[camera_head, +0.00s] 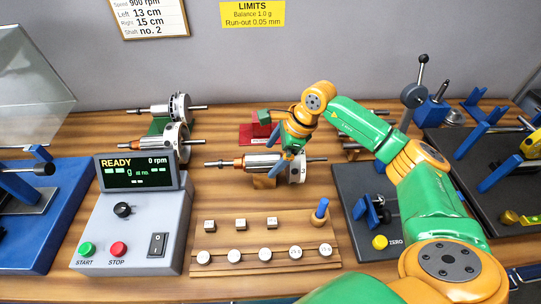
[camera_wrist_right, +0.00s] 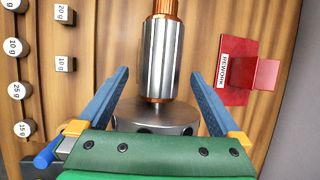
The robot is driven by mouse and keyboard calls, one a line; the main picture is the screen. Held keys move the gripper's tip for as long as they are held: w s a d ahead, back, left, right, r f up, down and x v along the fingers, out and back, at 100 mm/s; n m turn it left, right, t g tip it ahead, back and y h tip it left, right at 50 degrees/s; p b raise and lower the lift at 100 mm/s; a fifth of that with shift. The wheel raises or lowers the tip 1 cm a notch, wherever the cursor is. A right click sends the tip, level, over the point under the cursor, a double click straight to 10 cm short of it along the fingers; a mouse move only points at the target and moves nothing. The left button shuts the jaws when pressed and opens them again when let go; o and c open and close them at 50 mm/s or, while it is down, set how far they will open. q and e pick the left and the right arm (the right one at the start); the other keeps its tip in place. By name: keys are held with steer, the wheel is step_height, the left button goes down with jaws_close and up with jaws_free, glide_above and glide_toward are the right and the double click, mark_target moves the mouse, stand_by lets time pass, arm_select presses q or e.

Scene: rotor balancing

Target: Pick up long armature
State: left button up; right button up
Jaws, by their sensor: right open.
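An armature (camera_head: 258,161) with a silver core, copper windings and a grey disc at its right end lies across a small wooden rest in the middle of the bench. My right gripper (camera_head: 290,150) is above it near the disc end. In the right wrist view, the blue fingers (camera_wrist_right: 159,73) are open on either side of the armature (camera_wrist_right: 158,55), with gaps to the core and the disc between them. Other armatures lie at the back left, one higher (camera_head: 163,109) and one lower (camera_head: 157,140). I cannot tell by label which is the long one. My left gripper is not in view.
A red REWORK plate (camera_wrist_right: 227,91) lies close beside the right finger. A wooden weight tray (camera_head: 255,238) with several weights is in front. A grey control box (camera_head: 135,232) stands left, and dark fixtures (camera_head: 355,185) stand right. More parts behind my arm are partly hidden.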

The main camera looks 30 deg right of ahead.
steer(key=shift+d+f, duration=0.1)
steer(key=shift+f, duration=0.2)
jaws_close()
steer(key=shift+r, duration=0.1)
steer(key=shift+w, duration=0.1)
steer(key=shift+w+r+b, duration=0.15)
steer(key=shift+r+b, duration=0.3)
steer(key=shift+b, duration=0.1)
step_height(320, 180, up, 2)
steer(key=shift+r+b, duration=0.15)
steer(key=shift+b, duration=0.4)
steer(key=s+a+r+b, duration=0.3)
steer(key=s+a+r, duration=0.6)
steer(key=s, duration=0.2)
steer(key=shift+r+b, duration=0.35)
steer(key=shift+r, duration=0.05)
